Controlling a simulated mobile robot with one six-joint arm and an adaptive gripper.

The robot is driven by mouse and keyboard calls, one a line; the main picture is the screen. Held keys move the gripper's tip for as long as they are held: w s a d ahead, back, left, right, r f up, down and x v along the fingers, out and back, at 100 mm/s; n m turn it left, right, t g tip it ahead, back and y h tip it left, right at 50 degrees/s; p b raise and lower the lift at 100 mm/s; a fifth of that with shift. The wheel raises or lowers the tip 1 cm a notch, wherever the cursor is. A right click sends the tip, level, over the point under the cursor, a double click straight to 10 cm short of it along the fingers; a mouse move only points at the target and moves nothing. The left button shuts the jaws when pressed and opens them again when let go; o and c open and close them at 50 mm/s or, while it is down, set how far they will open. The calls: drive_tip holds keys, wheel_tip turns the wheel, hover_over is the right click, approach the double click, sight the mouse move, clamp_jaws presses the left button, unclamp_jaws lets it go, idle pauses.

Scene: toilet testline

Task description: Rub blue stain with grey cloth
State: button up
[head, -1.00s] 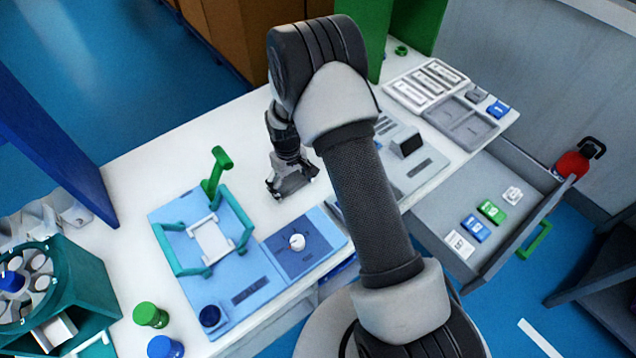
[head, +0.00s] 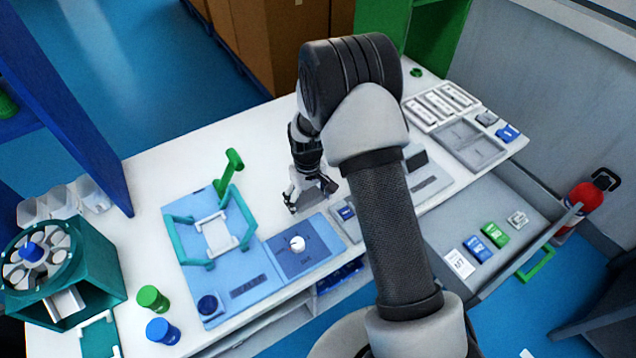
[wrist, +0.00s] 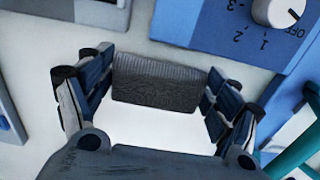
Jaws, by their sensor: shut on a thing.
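My gripper (head: 310,195) points down over the white table, just behind the blue dial panel (head: 318,258). In the wrist view its two fingers (wrist: 158,85) are closed on a dark grey, ribbed block-like piece, which I take as the grey cloth (wrist: 155,90). The cloth spans the gap between the fingers, over the white tabletop. Whether it touches the table I cannot tell. In the head view the cloth is hard to make out at the fingertips. No blue stain can be made out in either view; the arm hides part of the table.
A light-blue board with a teal-handled frame (head: 181,262) and a raised green lever (head: 229,172) stands left of my gripper. The white dial knob (head: 297,244) is close in front. An open grey drawer (head: 435,257) juts out at right. White table behind the gripper is clear.

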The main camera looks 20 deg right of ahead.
drive_tip(key=shift+r+p, duration=1.35)
drive_tip(key=shift+r, duration=1.15)
